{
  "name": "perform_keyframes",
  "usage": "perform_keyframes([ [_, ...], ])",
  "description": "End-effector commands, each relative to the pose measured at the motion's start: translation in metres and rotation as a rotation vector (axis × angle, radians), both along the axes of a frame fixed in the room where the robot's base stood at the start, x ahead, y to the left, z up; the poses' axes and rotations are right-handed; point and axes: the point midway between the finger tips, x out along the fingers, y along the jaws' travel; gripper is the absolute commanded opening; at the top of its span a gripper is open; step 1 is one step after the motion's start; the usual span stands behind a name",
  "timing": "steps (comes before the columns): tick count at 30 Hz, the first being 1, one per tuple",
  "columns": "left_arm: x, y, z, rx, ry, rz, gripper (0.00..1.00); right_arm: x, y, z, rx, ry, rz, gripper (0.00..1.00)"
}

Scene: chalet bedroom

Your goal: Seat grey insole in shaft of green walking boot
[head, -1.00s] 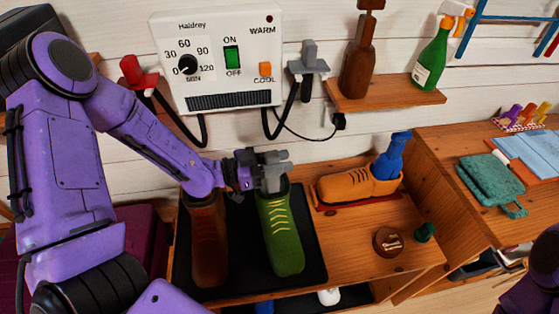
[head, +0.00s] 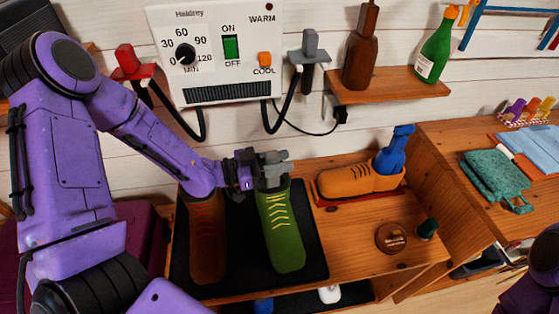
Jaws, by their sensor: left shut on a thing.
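The green walking boot (head: 281,230) with yellow laces stands on the black tray (head: 310,262), its toe toward me. My left gripper (head: 274,171) is over the boot's shaft opening and is shut. A grey shape shows at its fingers; I take the held thing to be the grey insole, but it is mostly hidden by the gripper and shaft. I cannot tell how deep it sits in the shaft. My right gripper is out of view; only a purple part of that arm shows at the lower right.
A brown boot (head: 207,240) stands left of the green one. An orange shoe (head: 352,182) with a blue form (head: 394,152) stands behind right. A round brown tin (head: 391,238) sits on the bench. The dryer panel (head: 220,55) hangs above.

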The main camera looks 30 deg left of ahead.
Motion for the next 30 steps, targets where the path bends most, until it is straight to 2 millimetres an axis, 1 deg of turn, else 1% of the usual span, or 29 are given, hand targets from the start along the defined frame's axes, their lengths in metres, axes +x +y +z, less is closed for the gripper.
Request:
perform_keyframes([
  [30,0.000,0.000,-0.027,0.000,-0.001,0.000,0.00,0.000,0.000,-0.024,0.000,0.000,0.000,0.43],
])
